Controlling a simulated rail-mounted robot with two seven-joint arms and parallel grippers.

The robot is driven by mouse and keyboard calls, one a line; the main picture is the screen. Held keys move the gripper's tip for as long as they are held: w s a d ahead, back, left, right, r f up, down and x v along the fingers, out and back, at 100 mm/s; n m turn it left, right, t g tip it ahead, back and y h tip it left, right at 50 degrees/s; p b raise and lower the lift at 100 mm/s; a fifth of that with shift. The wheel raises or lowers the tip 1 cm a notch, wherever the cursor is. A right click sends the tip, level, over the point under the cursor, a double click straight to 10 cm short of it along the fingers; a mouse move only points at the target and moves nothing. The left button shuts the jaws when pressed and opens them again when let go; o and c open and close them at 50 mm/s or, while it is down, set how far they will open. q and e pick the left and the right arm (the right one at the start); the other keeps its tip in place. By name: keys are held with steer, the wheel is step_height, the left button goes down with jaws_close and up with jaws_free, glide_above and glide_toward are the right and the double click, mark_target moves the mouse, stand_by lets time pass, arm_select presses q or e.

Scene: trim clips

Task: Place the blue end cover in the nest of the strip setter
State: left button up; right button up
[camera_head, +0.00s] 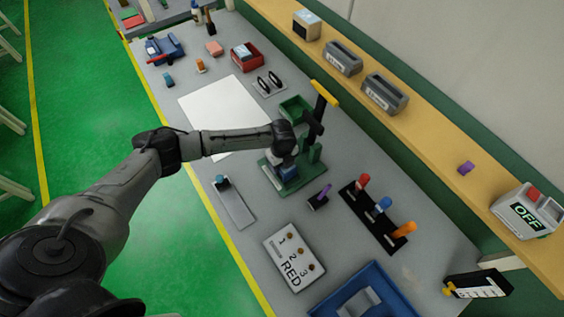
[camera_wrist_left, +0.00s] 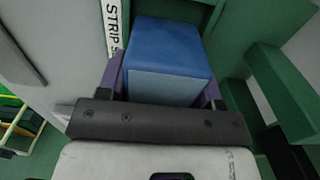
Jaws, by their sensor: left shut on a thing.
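The blue end cover (camera_wrist_left: 168,48) is a blue block between the two fingers of my left gripper (camera_wrist_left: 163,84), which is shut on it. In the head view my left gripper (camera_head: 282,173) is over the green strip setter (camera_head: 291,187), beside its upright post with a black arm and yellow handle (camera_head: 325,93). Green walls of the strip setter (camera_wrist_left: 275,85) surround the cover in the wrist view, with a "STRIP" label at left. The nest is hidden under the cover and gripper, so I cannot tell if the cover touches it. My right gripper is not seen.
A small black holder with a purple piece (camera_head: 319,198) and a black rack of colored handles (camera_head: 376,215) stand to the right. A numbered "RED" board (camera_head: 292,257) and a blue tray (camera_head: 327,309) are nearer. A white sheet (camera_head: 222,112) lies behind my arm.

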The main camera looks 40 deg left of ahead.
arm_select(q)
steer(key=shift+f, duration=0.1)
steer(key=o, duration=1)
